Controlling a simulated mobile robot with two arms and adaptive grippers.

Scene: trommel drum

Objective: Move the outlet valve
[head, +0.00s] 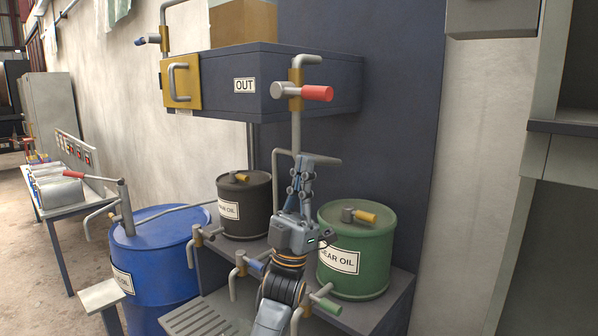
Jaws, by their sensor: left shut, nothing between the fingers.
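A dark blue box (225,95) on the wall carries an "OUT" label (244,85). At its right front, a valve with a red handle (317,93) sits on a grey vertical pipe (296,130); the handle points right. This appears to be the outlet valve. My left gripper (304,164) points upward below this valve, in front of the bent lower pipe. Its fingers are shut and empty, and it looks apart from the red handle. My right gripper is not in view.
A black drum (245,212) and a green drum (355,262) stand on a shelf beside my left arm. A blue drum (150,250) stands left.

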